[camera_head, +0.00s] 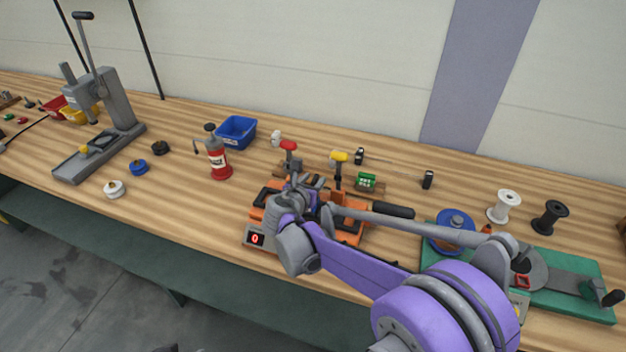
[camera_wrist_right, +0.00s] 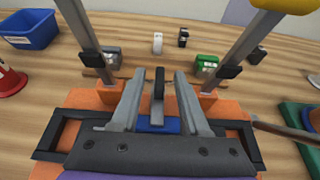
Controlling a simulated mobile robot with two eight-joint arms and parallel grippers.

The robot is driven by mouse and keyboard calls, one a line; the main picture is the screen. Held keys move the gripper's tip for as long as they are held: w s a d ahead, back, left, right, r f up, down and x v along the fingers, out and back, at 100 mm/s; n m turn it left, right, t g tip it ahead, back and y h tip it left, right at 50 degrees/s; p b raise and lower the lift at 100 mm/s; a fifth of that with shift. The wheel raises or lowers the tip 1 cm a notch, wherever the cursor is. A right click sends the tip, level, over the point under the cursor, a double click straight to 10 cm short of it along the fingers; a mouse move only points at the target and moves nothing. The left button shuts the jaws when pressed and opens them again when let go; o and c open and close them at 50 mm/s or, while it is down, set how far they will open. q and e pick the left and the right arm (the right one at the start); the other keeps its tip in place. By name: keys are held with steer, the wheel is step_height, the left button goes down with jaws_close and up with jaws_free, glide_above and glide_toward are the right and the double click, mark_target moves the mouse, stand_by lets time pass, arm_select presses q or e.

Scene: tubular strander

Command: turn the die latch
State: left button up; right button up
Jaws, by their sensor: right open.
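An orange device (camera_head: 348,237) with a lit display reading 0 (camera_head: 255,239) stands near the bench's front edge, largely hidden behind my right arm. A small upright dark lever (camera_wrist_right: 158,84), which looks like the die latch, stands in front of a blue part (camera_wrist_right: 172,125). My right gripper (camera_head: 310,183) is over the device. In the right wrist view the right gripper (camera_wrist_right: 157,78) is open, one finger on each side of the lever. I cannot tell whether they touch it. My left gripper is out of view.
Red-topped (camera_head: 289,147) and yellow-topped (camera_head: 339,158) posts rise behind the device. A red bottle (camera_head: 219,163) and a blue bin (camera_head: 236,131) stand to its left. A green board (camera_head: 570,300) and spools (camera_head: 504,206) lie to the right. A grey press (camera_head: 115,105) stands far left.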

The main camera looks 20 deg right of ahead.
jaws_close()
